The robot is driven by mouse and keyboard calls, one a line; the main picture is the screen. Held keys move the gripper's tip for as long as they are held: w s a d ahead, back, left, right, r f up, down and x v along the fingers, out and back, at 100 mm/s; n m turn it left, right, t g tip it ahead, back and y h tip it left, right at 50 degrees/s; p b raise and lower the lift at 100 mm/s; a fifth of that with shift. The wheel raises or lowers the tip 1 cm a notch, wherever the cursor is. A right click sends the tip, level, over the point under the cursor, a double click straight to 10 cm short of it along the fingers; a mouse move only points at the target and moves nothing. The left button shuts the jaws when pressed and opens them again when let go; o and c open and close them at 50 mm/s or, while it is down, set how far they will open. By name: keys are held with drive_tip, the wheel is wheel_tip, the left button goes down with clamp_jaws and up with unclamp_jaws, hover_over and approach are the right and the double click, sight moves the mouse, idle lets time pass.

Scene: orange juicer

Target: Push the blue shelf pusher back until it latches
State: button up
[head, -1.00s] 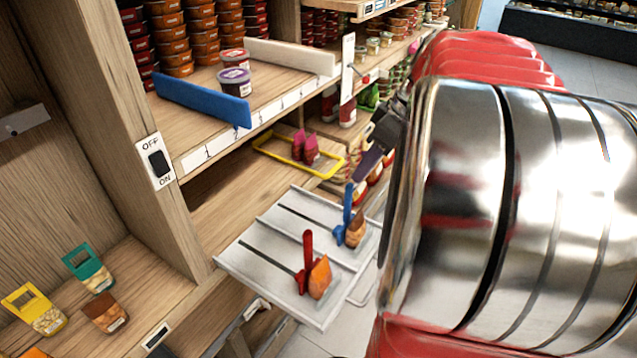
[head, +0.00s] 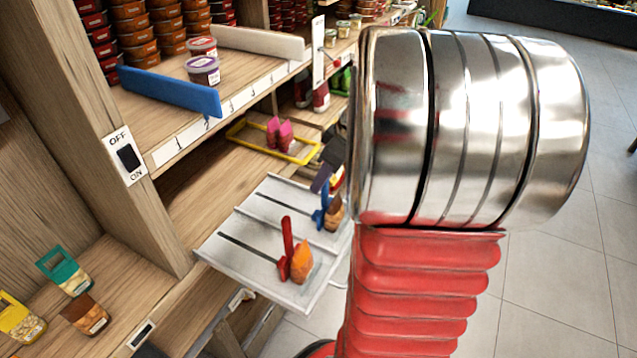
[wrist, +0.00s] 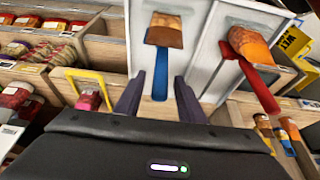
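The blue shelf pusher (head: 323,214) stands in the far lane of a pale two-lane tray (head: 235,255), with a brown pack (head: 334,213) at its front side. A red pusher (head: 287,245) stands in the near lane beside an orange pack (head: 301,262). My gripper (head: 323,177) is just above the blue pusher in the head view, partly hidden by my arm. In the wrist view, my gripper (wrist: 158,85) is open. The blue pusher's handle (wrist: 161,72) shows between its two fingers, apart from both. I cannot tell whether it is at fingertip depth.
A yellow-rimmed tray (head: 303,160) with pink packs is behind my gripper. A long blue divider (head: 170,91) lies on the upper shelf, above an OFF/ON switch (head: 126,156). Teal (head: 65,271) and yellow packs stand at lower left. Open floor (head: 560,270) is at right.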

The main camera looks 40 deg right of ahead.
drive_tip(key=shift+x, duration=1.45)
clamp_jaws()
